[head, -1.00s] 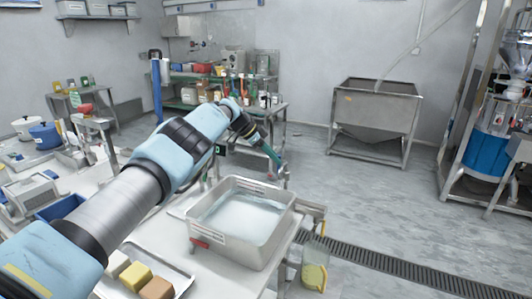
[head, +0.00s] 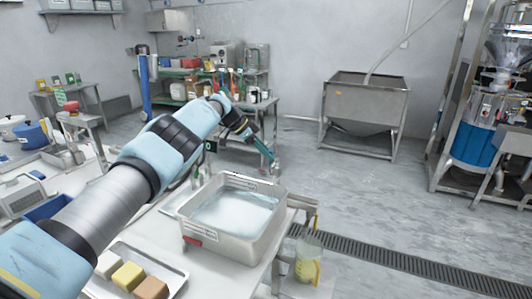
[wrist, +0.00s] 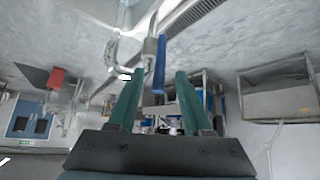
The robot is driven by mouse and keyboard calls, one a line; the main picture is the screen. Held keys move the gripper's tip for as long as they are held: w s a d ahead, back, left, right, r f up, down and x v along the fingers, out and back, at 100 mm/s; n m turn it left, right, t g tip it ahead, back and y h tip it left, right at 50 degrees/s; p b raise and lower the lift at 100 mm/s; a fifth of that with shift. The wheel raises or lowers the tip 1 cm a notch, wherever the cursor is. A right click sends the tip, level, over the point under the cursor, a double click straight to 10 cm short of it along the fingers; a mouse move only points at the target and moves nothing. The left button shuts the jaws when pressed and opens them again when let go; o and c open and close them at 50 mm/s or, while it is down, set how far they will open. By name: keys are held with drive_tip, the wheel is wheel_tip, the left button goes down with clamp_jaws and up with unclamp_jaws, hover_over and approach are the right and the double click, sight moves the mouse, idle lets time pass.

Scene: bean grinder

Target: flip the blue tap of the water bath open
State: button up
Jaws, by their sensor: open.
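The water bath (head: 278,222) is a rectangular metal tub of water on the white worktable in the head view. My gripper (head: 270,160) is beyond its far right corner, pointing down and to the right. In the wrist view my gripper (wrist: 160,76) is open, with two green fingers apart. A blue tap lever (wrist: 160,68) shows between the fingertips, closer to the left one, beside a metal pipe fitting (wrist: 149,50). Nothing is gripped; whether a finger touches the lever I cannot tell. I cannot make out the blue lever in the head view.
A clear jug (head: 307,260) with yellowish contents stands right of the bath, below the table top. A tray (head: 172,285) with coloured blocks lies in front of the bath. A metal hopper (head: 366,103) stands at the back. Open floor lies to the right.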

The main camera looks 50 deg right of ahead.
drive_tip(key=b+v, duration=0.4)
drive_tip(key=v, duration=0.7)
idle(0.3)
